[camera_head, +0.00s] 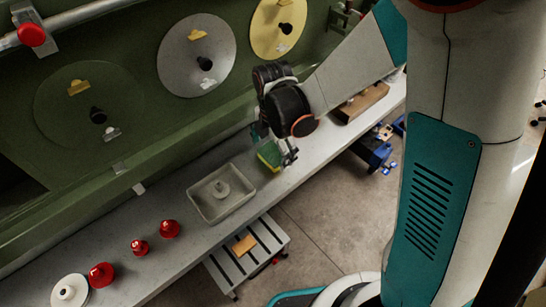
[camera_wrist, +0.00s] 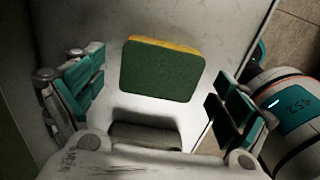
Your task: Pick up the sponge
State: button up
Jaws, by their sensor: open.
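The sponge (camera_wrist: 162,72) shows a dark green face and a thin yellow edge in the wrist view. It lies ahead of my gripper (camera_wrist: 157,92), between the lines of the two fingers. The fingers are wide apart, with a visible gap on both sides of the sponge, and nothing is held. In the head view the sponge (camera_head: 269,155) is a small green and yellow block at the grey bench, right beside my gripper (camera_head: 276,148). My gripper partly covers it there. I cannot tell the exact distance between fingertips and sponge.
A grey tray (camera_head: 203,209) with a round piece in it stands left of the sponge on the bench (camera_head: 164,255). Several red knobs (camera_head: 139,247) stand farther left. A wooden block (camera_head: 360,102) lies to the right. The green panel (camera_head: 150,150) rises behind. A step stool (camera_head: 226,273) stands in front.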

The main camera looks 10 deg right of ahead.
aim_at(273, 153)
jog(key=shift+c, duration=0.5)
jog(key=c, duration=0.6)
jog(key=shift+c, duration=0.2)
notch_tip(273, 153, up, 10)
jog(key=p, duration=0.2)
jog(key=shift+p, duration=0.35)
jog(key=shift+c, duration=0.3)
